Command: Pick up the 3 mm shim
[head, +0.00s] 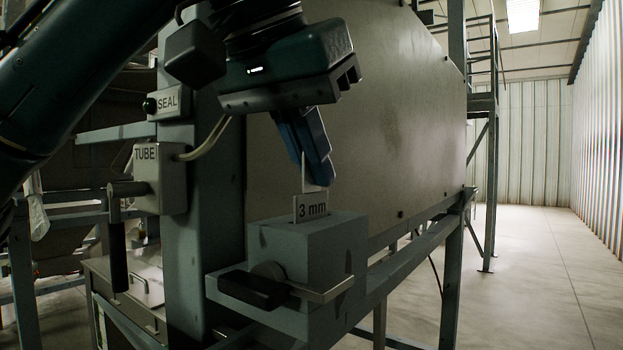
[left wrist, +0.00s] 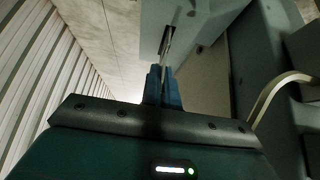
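The 3 mm shim (head: 311,208) is a thin pale plate with a "3 mm" label. It stands upright in the slot on top of a grey block (head: 335,245), its lower part hidden inside. My left gripper (head: 318,182) reaches down from above, its blue fingers close together around the shim's narrow upper part. In the left wrist view the fingers (left wrist: 164,75) close on the thin edge of the shim (left wrist: 167,42), which runs into the dark slot. My right gripper is in neither view.
Grey boxes labelled SEAL (head: 167,103) and TUBE (head: 160,178) are on the post left of the gripper. A large grey panel (head: 400,110) stands behind. A lever (head: 325,290) and dark knob project from the block's front. The floor at right is clear.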

